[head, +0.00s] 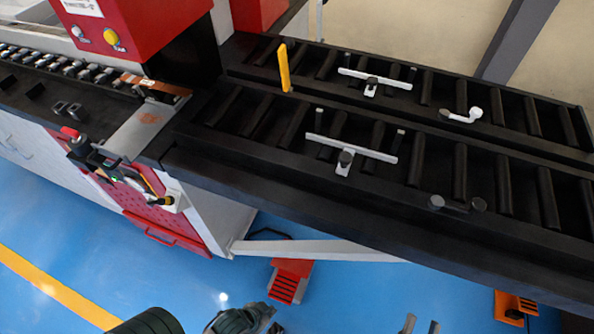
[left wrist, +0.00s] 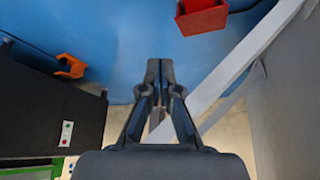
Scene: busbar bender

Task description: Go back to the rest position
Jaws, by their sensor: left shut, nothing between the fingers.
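My left gripper (head: 262,314) is low in the head view, over the blue floor in front of the machine. In the left wrist view (left wrist: 160,70) its two fingers are together with nothing between them. My right gripper (head: 420,326) shows only its two fingertips at the bottom edge of the head view. They stand apart with floor visible between them, and the rest of it is cut off. Both grippers are clear of the bender's roller table (head: 330,205).
The red bender head (head: 140,25) stands at upper left, with a copper-coloured bar (head: 155,86) below it. A red pedal (head: 290,281) and an orange pedal (head: 512,305) are on the floor. A white brace (head: 320,250) runs under the table. Blue floor (head: 380,290) lies open between the pedals.

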